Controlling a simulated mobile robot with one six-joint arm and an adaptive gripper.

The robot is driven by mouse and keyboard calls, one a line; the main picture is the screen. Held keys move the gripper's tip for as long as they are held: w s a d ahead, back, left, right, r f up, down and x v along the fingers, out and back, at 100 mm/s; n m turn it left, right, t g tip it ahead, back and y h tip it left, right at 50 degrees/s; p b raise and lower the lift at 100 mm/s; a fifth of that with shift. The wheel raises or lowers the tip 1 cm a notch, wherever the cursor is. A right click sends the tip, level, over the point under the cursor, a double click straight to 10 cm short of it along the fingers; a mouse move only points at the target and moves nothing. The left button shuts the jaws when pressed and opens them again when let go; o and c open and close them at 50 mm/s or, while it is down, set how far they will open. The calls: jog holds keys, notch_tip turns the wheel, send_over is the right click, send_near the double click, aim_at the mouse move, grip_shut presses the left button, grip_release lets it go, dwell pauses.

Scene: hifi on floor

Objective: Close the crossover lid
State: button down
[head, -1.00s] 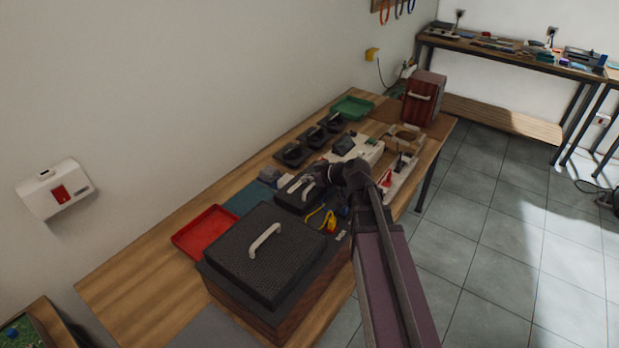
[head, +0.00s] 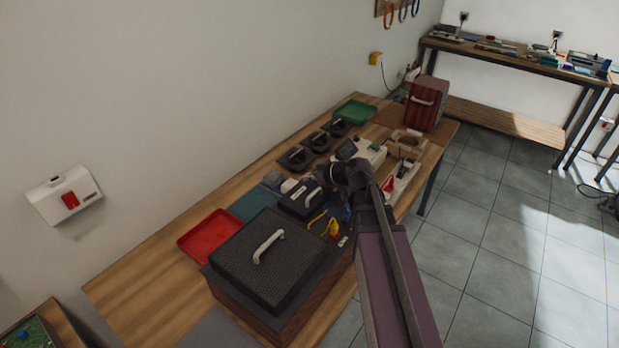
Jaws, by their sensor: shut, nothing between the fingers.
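A small black box (head: 296,206) with a pale handle on top sits on the wooden table behind the large speaker cabinet; it looks like the crossover, its lid seemingly down or nearly so. I cannot tell whether a gap remains at its edge. My gripper (head: 325,183) is shut and empty, close above the right far side of this lid, by the handle. The fingertips are small and partly hidden by my wrist, so contact is unclear.
The large speaker cabinet (head: 235,290) with a handled black grille (head: 295,268) fills the table's near end. A red tray (head: 190,244), several black round parts (head: 318,143), a green tray (head: 356,112) and a second cabinet (head: 426,112) stand around. Yellow and blue parts lie right of the box.

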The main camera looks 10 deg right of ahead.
jog(key=s+d+f+b, duration=0.2)
jog(key=s+d, duration=0.1)
jog(key=s+d+f+b, duration=0.1)
jog(key=s+d, duration=0.1)
jog(key=shift+s, duration=0.2)
jog(key=shift+s+d+f+b, duration=0.25)
jog(key=shift+s+d+b, duration=0.2)
jog(key=shift+s+b, duration=0.05)
dwell(0.6)
